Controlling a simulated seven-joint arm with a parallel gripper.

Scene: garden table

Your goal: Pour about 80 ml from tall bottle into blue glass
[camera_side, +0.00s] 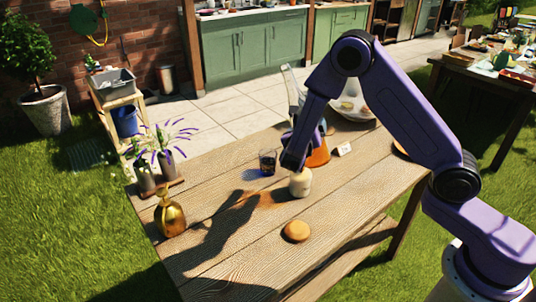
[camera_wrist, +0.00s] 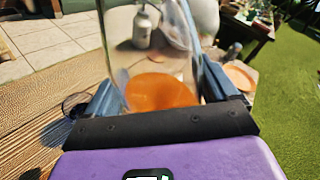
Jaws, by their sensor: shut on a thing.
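The tall bottle is clear glass with orange liquid low inside. In the side view its glass neck (camera_side: 289,82) rises behind my arm, leaning left, and its orange lower part (camera_side: 319,154) shows right of my wrist. My gripper (camera_side: 312,134) is shut around the bottle, partly hidden by the arm. In the wrist view the bottle (camera_wrist: 160,92) fills the space between my fingers (camera_wrist: 155,98). The blue glass (camera_side: 267,162), small and dark with a bluish base, stands on the table left of my wrist. A dark rim, likely the glass (camera_wrist: 75,103), shows beside the left finger. Its contents are unclear.
A cream jar (camera_side: 300,183) stands just below my wrist, with a round tan item (camera_side: 296,231) nearer the front. A gold bottle (camera_side: 170,216) and lavender pots (camera_side: 165,160) stand left. The front-left tabletop is clear.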

